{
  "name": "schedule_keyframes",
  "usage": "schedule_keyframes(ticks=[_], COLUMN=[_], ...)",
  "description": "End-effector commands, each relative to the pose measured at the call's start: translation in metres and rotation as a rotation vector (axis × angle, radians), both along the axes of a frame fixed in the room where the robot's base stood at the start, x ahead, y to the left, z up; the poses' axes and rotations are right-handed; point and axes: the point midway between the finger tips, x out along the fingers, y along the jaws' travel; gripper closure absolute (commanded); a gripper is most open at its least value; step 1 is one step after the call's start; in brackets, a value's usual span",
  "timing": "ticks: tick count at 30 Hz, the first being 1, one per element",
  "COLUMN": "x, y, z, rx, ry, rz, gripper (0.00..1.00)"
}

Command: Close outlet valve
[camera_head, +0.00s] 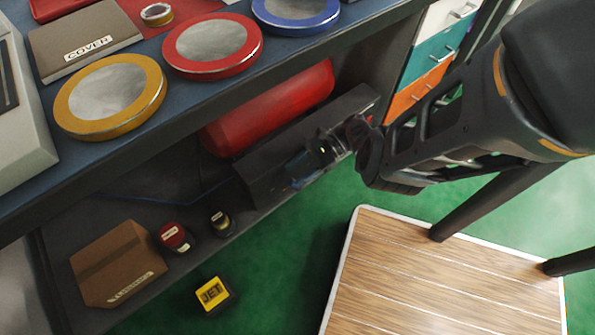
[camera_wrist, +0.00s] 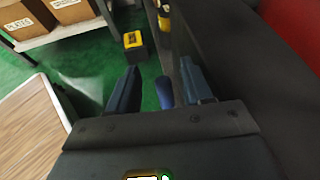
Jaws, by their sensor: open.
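A blue cylindrical piece (camera_wrist: 165,92), possibly the outlet valve's handle, shows between my fingers in the wrist view. I cannot tell whether they touch it, or whether the valve is open or closed. My gripper (camera_wrist: 158,88) is open, its dark blue fingers on either side of this piece. In the head view my gripper (camera_head: 293,172) reaches left from my arm, low beside a long dark housing (camera_head: 262,172) in front of a red tank (camera_head: 270,112). The tank also shows at the wrist view's top right (camera_wrist: 298,28). My gripper hides the valve area in the head view.
The bench top (camera_head: 120,150) overhangs the lower shelf (camera_head: 190,272). A carton (camera_head: 117,262), a red-topped can (camera_head: 173,236) and a small jar (camera_head: 220,222) stand left. A yellow-topped JET box (camera_head: 213,295) and a wood-topped platform (camera_head: 440,280) are nearby. Green floor lies between them.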

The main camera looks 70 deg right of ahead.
Motion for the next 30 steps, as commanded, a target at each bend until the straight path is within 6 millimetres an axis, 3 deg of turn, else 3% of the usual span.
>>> schedule_keyframes(ticks=[9, 15, 21, 30], x=[-0.051, -0.075, -0.086, -0.088], y=[-0.041, -0.060, -0.068, -0.070], z=[0.038, 0.055, 0.063, 0.064], rx=[-0.001, -0.002, 0.000, 0.000], ry=[0.001, 0.000, 0.001, 0.001], rz=[-0.009, -0.008, -0.007, -0.005], gripper=[0.50, 0.50, 0.50, 0.50])
